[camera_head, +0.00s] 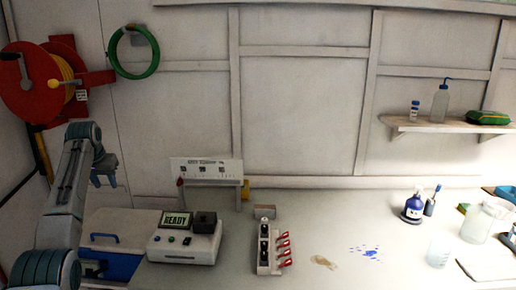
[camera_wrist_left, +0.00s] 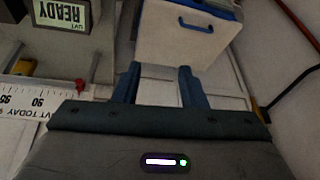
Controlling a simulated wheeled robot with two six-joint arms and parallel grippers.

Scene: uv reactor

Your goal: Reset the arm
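My left arm comes in from the left in the head view and is raised, bent at the elbow. Its gripper (camera_head: 104,176) is in the air above the left end of the bench, left of the UV reactor. In the left wrist view the gripper (camera_wrist_left: 158,88) has its two blue fingers apart, with nothing between them. The UV reactor (camera_head: 182,244) is a white box with a display reading READY and a dark block on top; part of it also shows in the left wrist view (camera_wrist_left: 62,40). My right gripper is not in view.
A white box with a blue handle (camera_head: 105,226) stands left of the reactor. A rack (camera_head: 268,240) with red-handled items stands right of it. Stains mark the bench middle. A blue bottle (camera_head: 413,208) and beakers stand at right. A red hose reel (camera_head: 45,80) hangs at left.

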